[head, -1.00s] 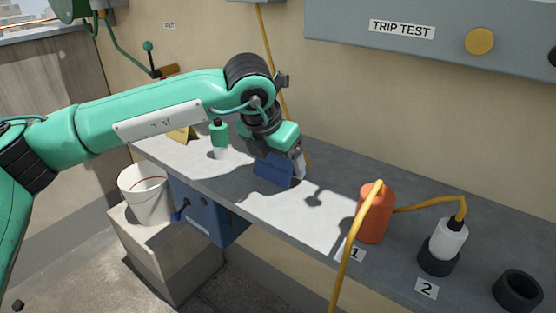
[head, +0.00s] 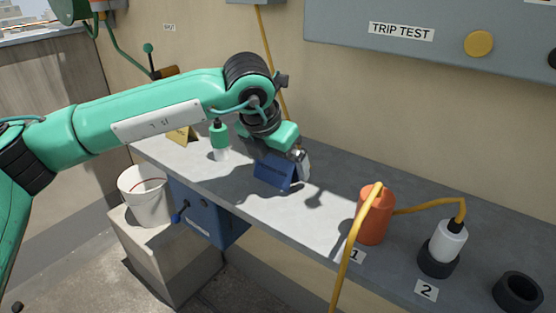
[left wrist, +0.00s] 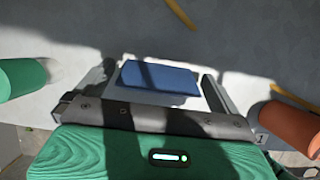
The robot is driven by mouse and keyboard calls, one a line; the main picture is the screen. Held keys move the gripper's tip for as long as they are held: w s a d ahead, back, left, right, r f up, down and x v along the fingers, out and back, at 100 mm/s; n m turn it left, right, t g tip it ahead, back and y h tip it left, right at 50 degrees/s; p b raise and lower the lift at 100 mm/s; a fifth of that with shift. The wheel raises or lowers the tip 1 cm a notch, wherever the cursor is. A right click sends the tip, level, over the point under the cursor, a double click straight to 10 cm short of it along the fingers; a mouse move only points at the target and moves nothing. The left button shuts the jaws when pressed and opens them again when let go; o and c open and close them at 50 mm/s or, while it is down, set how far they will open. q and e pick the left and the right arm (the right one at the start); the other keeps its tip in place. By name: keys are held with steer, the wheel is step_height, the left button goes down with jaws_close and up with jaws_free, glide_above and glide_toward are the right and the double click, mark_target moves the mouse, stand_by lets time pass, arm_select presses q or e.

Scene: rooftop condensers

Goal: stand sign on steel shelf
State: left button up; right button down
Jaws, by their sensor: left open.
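A blue folded sign (head: 273,174) stands on the grey steel shelf (head: 322,228), toward the shelf's left half. It also shows in the left wrist view (left wrist: 160,77), between my gripper's fingers. My left gripper (head: 279,158) reaches down over the sign from behind and above. Its fingers are open, one on each side of the sign, with gaps showing in the left wrist view. Part of the sign's back and the far finger are hidden by the gripper in the head view. My right gripper is not in view.
A green-and-white bottle (head: 220,140) and a yellow folded sign (head: 182,135) stand left of the gripper. An orange cylinder (head: 372,215) with a yellow cable, a white plug (head: 447,242) and a black ring (head: 517,291) are to the right.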

arm_select(q)
steer(key=v, duration=1.1)
steer(key=shift+r+p, duration=0.2)
steer(key=shift+p, duration=0.15)
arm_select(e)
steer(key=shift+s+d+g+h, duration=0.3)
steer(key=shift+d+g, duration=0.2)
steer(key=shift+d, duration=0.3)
arm_select(q)
steer(key=shift+a, duration=0.1)
